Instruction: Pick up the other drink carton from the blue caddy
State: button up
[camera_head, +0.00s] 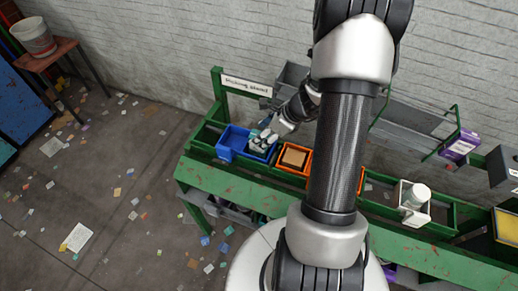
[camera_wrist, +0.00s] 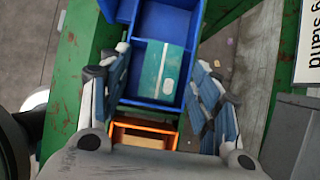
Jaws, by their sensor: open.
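The blue caddy (camera_head: 228,149) stands on the green bench in the head view. The wrist view shows the caddy (camera_wrist: 152,20) from above, split into compartments by walls. A teal carton with a white mark (camera_wrist: 163,72) lies in the nearer compartment in the wrist view. My gripper (camera_wrist: 158,65) is open and empty, with one finger on each side of that compartment and the carton between them in the picture. I cannot tell how far above the carton the fingertips are. In the head view my gripper (camera_head: 262,141) covers the caddy's right part, and the carton is not clear there.
An orange caddy with a brown box (camera_head: 293,158) stands right beside the blue one. Further right are a white caddy with a white bottle (camera_head: 416,196) and a purple carton (camera_head: 461,145). Litter covers the floor.

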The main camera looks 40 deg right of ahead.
jog(key=shift+w+a+f, duration=0.1)
jog(key=shift+w+f, duration=0.25)
jog(key=shift+f, duration=0.3)
jog(key=shift+c, duration=0.4)
jog(key=c, duration=0.7)
